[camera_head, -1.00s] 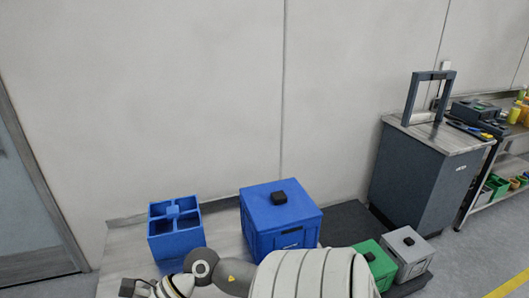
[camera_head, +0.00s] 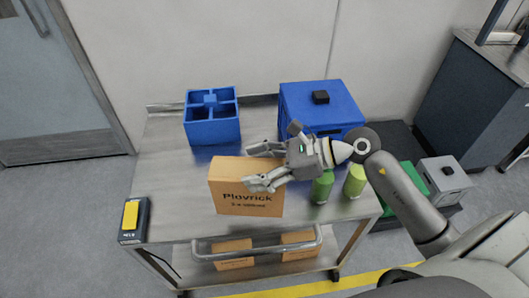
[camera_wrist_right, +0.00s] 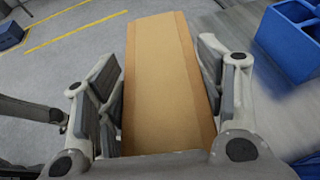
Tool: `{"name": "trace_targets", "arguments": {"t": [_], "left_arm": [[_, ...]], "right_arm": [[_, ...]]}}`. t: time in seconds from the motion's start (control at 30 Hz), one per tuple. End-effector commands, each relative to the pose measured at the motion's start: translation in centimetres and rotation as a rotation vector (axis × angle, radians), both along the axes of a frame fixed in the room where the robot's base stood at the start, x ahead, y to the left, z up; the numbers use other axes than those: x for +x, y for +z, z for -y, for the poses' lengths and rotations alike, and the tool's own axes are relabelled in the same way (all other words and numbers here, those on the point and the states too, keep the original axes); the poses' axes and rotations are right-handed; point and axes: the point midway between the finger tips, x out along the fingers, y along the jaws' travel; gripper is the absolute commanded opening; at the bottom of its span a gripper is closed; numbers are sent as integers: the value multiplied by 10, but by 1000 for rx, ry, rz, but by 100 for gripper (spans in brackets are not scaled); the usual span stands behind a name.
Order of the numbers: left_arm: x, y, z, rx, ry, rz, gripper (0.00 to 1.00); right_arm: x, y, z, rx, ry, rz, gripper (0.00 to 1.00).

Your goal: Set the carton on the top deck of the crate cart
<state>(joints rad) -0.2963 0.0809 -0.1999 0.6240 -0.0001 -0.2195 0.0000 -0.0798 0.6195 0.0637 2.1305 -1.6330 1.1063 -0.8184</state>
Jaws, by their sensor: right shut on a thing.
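The brown carton (camera_head: 232,190), printed "Plovrick", stands upright at the front middle of the cart's top deck (camera_head: 165,180). I cannot tell whether its underside touches the deck. My right gripper (camera_head: 262,165) reaches over it from the right and is shut on it. In the right wrist view the carton (camera_wrist_right: 160,85) fills the space between the finger pads of the right gripper (camera_wrist_right: 165,95). My left gripper is not in view.
Several cartons (camera_head: 234,250) sit on the lower shelf. The deck's left middle is clear.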

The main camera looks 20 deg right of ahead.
Motion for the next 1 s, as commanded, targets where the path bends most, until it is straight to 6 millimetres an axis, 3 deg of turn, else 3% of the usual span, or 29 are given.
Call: {"name": "trace_targets", "arguments": {"t": [0.03, 0.2, 0.5, 0.73, 1.0], "left_arm": [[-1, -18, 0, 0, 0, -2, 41], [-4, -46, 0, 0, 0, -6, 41], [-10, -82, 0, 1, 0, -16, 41], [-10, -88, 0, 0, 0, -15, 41], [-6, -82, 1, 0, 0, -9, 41]], "right_arm": [[10, -5, -3, 0, 23, 13, 0], [35, -7, -13, 1, 100, 13, 0], [65, 0, -17, 2, 188, 11, 0], [72, -1, -17, 4, 207, 6, 0], [72, -42, -17, 7, 207, 5, 0]]}}
